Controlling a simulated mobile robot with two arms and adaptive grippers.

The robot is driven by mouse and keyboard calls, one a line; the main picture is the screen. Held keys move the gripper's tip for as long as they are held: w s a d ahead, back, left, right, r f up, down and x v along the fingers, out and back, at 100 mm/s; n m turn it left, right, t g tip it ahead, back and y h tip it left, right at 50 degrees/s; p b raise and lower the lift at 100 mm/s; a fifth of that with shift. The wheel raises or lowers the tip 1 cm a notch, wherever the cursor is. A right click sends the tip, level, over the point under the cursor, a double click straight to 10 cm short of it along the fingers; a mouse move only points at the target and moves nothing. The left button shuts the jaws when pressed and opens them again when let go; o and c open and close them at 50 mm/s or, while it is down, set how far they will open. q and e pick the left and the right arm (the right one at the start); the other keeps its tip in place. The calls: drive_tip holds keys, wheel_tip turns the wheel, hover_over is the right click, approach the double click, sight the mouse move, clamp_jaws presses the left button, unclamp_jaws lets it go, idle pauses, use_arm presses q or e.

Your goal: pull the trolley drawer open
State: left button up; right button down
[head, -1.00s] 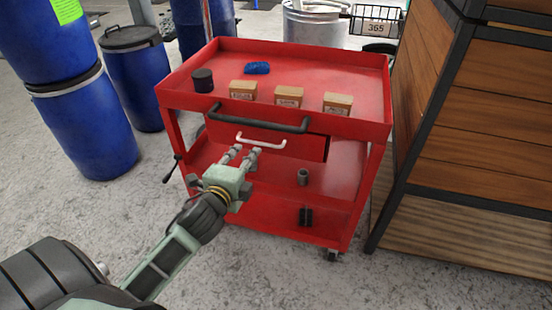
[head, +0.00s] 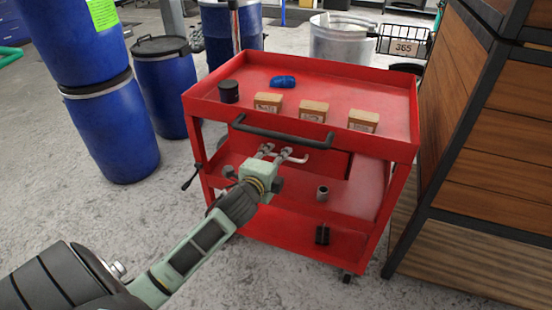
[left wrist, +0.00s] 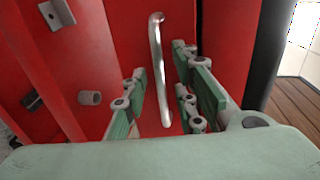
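The red trolley (head: 405,150) stands ahead with its drawer (head: 331,163) under the top tray; the drawer looks shut. In the left wrist view the handle (left wrist: 157,70) runs upright in the picture between the fingers of my left gripper (left wrist: 161,72). The fingers are apart, with visible gaps to the handle on both sides. My right gripper is in neither view.
A black push bar (head: 285,136) crosses just above the drawer. Blue barrels (head: 112,130) stand left; a wooden-slatted box (head: 490,150) stands close right. Floor in front is clear.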

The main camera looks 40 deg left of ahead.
use_arm(q)
clamp_jaws()
drive_tip(key=shift+s, duration=0.1)
idle(0.4)
